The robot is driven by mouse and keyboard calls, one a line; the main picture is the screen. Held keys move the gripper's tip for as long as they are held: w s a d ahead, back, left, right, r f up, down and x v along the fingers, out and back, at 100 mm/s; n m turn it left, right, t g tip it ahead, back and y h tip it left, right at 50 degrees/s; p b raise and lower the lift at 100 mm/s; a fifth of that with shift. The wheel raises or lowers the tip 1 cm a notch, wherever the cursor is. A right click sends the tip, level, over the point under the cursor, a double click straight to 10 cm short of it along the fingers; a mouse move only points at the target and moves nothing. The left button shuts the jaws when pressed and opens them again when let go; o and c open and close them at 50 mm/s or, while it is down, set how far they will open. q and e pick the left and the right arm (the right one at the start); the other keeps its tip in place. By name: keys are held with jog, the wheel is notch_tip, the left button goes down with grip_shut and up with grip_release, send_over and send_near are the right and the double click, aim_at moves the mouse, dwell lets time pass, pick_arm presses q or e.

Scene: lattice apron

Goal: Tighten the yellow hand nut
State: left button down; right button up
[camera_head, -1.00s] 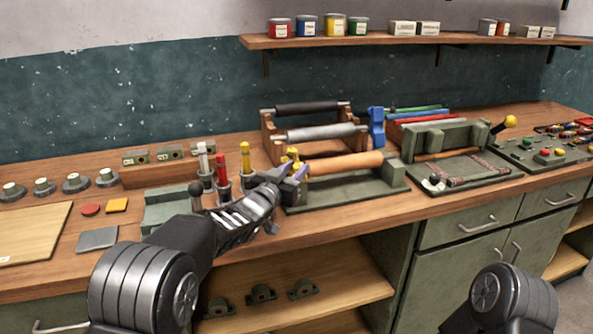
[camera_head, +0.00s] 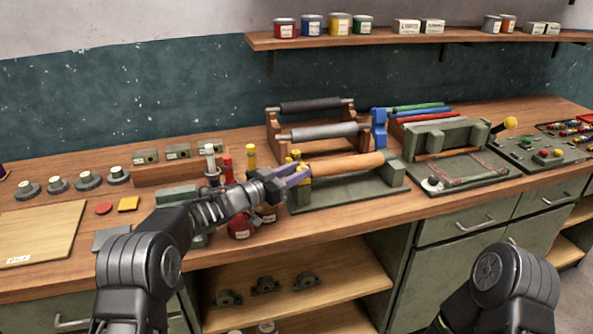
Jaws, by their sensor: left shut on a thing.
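The yellow hand nut (camera_head: 296,155) shows as small yellow knobs at the left end of an orange-brown roller (camera_head: 345,164), which lies in a green stand (camera_head: 350,187). My left gripper (camera_head: 298,174) reaches in from the left, with its purplish fingers at the nut. It is shut on the nut, and the fingers hide much of it. How tight the nut sits against the roller's end cannot be told. My right arm shows only as a dark joint at the lower right; its gripper is out of the picture.
Bottles with white, red and yellow tops (camera_head: 250,155) stand close behind my left wrist, with a red pot (camera_head: 241,227) below it. A rack with grey and black rollers (camera_head: 318,132) stands behind. A green press (camera_head: 445,140) is to the right. The bench's front edge runs below.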

pick_arm(q)
jog(key=c, duration=1)
grip_release()
jog(key=shift+c, duration=0.2)
jog(key=shift+b+v, duration=0.9)
jog(key=shift+v, duration=3.05)
